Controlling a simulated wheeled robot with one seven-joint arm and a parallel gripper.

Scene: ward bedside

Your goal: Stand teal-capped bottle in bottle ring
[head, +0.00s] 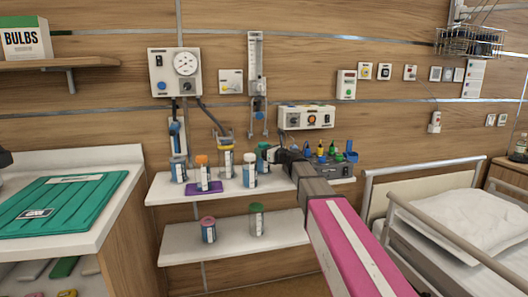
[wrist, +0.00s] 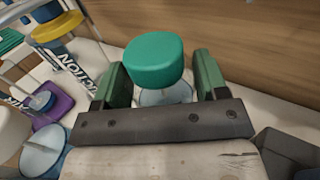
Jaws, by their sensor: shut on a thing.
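The teal-capped bottle (head: 263,157) is at the back of the upper shelf, partly hidden by my gripper and arm. In the wrist view its teal cap (wrist: 153,60) shows between the two green fingers of my gripper (wrist: 160,85), with a little clear body below. My gripper (head: 281,157) is shut on this bottle from the right. The bottle looks about upright; I cannot tell whether its base touches the shelf. I cannot make out the bottle ring for certain.
On the upper shelf (head: 163,195) stand a white-capped bottle (head: 249,170), an orange-capped bottle (head: 202,173) by a purple mat (head: 212,187), and a blue-bodied bottle (head: 178,169). Small coloured items (head: 333,152) stand right. The lower shelf (head: 180,247) holds two bottles. A bed (head: 455,220) is right.

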